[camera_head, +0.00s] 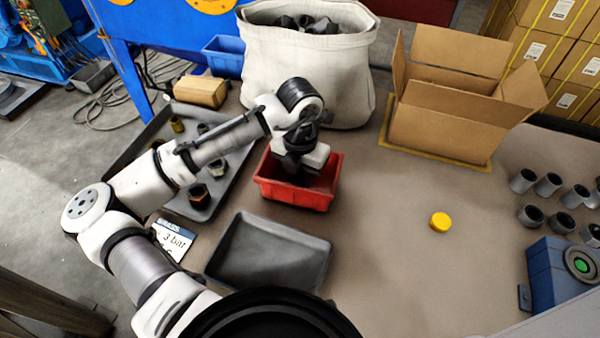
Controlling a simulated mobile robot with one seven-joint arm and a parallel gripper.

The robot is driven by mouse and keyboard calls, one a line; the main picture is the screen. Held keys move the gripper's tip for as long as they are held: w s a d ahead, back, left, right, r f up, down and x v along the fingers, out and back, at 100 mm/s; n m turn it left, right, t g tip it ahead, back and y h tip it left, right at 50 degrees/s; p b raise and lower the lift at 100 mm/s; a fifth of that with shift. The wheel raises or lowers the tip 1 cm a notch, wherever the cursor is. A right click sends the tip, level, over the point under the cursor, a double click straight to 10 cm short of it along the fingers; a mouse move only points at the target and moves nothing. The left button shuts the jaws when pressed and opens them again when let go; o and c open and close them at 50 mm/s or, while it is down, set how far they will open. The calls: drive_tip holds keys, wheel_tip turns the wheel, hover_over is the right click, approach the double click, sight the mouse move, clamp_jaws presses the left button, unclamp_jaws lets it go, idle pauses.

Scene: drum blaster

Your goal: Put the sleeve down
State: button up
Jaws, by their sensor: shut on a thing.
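My gripper (298,176) points down into the red bin (294,193), with its fingers below the level of the rim. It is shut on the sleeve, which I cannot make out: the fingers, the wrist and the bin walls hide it. I cannot tell whether the sleeve touches the bin floor. Several similar dark grey sleeves (548,184) stand on the table at the far right.
An empty grey tray (270,255) lies in front of the red bin. A larger tray (222,185) with metal parts lies left, under my arm. A white fabric sack (306,75) stands behind, an open cardboard box (440,130) behind right. A yellow cap (440,222) lies on otherwise clear table.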

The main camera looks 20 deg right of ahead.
sight(300, 175)
drive_tip(key=shift+f, duration=0.1)
drive_tip(key=shift+f+b, duration=0.25)
drive_tip(key=shift+b, duration=0.05)
drive_tip(key=o, duration=1)
drive_tip(key=shift+o, duration=0.2)
wheel_tip(300, 175, up, 13)
drive_tip(key=shift+f, duration=0.15)
